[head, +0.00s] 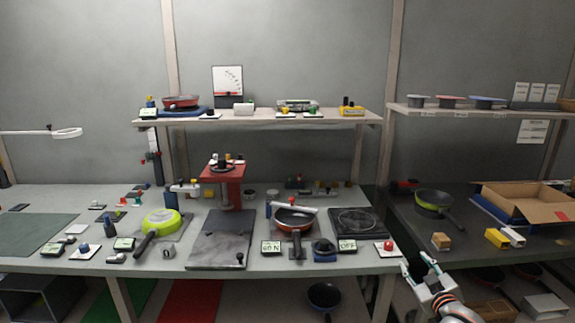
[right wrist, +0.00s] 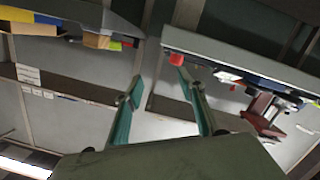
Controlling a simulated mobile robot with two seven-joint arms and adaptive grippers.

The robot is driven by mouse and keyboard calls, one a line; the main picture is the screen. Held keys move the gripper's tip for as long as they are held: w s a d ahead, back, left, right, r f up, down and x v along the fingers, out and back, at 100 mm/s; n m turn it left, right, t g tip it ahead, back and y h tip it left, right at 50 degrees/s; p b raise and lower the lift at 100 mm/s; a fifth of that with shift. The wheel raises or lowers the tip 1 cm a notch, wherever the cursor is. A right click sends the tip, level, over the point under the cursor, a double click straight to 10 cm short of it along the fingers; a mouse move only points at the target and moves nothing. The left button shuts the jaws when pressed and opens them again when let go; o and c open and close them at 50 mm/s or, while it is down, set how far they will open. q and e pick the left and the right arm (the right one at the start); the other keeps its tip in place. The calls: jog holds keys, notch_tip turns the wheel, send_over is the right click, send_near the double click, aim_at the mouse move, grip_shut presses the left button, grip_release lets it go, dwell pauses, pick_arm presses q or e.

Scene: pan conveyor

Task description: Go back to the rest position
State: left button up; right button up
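My right gripper (head: 421,272) shows at the lower right of the head view, in front of the gap between the main bench (head: 340,262) and the right-hand bench. Its two fingers stand apart with nothing between them. The right wrist view also shows the open fingers of the right gripper (right wrist: 157,84), with only the background between them. My left gripper is in neither view.
On the main bench are a green pan (head: 160,222), a red pan (head: 293,220), a black hotplate (head: 357,222) and a red button (head: 388,246) near the right edge. A cardboard box (head: 535,203) and another pan (head: 433,200) are on the right-hand bench.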

jog(key=s+a+f+g+y, duration=0.1)
jog(key=s+a+f, duration=0.4)
jog(key=s+f, duration=0.3)
jog(key=s+a+f+g+y, duration=0.15)
jog(key=s+a+f, duration=0.35)
jog(key=s, duration=0.5)
jog(key=s+a+f+g, duration=0.2)
jog(key=s+a+f, duration=0.2)
jog(key=s+f, duration=0.5)
jog(key=s+a+g, duration=0.1)
jog(key=s+a, duration=0.3)
jog(key=s, duration=0.9)
jog(key=shift+s+f+m+y, duration=0.2)
jog(key=shift+f+m+y, duration=0.15)
jog(key=shift+f+m, duration=0.1)
